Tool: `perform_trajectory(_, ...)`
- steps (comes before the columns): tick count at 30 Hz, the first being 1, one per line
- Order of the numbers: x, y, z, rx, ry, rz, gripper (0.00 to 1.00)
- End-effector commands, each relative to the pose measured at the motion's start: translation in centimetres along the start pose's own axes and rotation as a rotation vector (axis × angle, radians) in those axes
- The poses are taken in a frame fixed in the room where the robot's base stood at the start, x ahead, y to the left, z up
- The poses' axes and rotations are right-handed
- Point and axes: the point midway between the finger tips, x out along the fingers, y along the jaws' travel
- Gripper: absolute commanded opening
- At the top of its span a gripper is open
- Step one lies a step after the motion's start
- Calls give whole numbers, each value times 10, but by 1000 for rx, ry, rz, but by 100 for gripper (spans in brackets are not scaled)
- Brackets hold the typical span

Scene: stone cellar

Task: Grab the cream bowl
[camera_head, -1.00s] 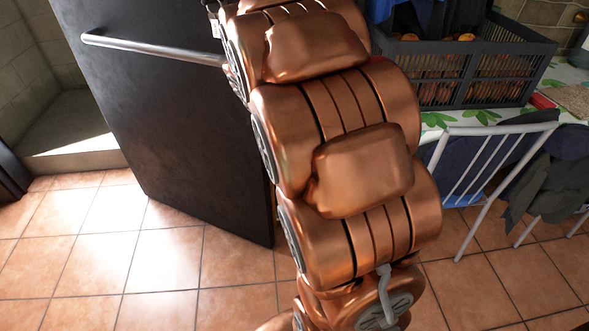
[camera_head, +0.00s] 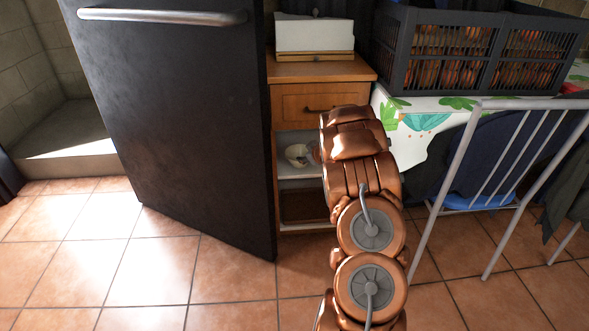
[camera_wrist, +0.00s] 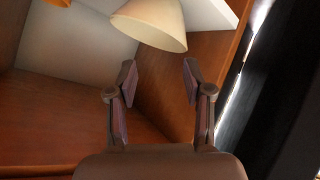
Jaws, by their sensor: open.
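The cream bowl (camera_head: 297,155) sits on the upper shelf of a small wooden cabinet in the head view, left of my arm. In the wrist view the cream bowl (camera_wrist: 155,22) is at the top, near the edge of a white shelf, partly cut off by the frame. My gripper (camera_wrist: 160,75) is open and empty, its two fingers apart and pointing toward the bowl, which lies just beyond the fingertips. In the head view my gripper is hidden behind my copper arm.
The wooden cabinet (camera_head: 325,95) has a drawer above its open shelves. A black door (camera_head: 175,120) with a metal handle stands close on the left. On the right are a metal chair (camera_head: 470,150), a table with a leafy cloth (camera_head: 412,120) and a dark crate (camera_head: 480,50).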

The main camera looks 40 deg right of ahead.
Motion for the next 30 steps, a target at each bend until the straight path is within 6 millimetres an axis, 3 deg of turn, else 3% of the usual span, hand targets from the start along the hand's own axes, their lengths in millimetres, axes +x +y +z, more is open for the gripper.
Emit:
perform_trajectory(1,10,-1,14,6,32,-16,51)
perform_trajectory(5,19,-6,23,15,104,-62,51)
perform_trajectory(13,29,-9,22,18,152,-89,51)
perform_trajectory(30,78,-17,20,17,151,-88,51)
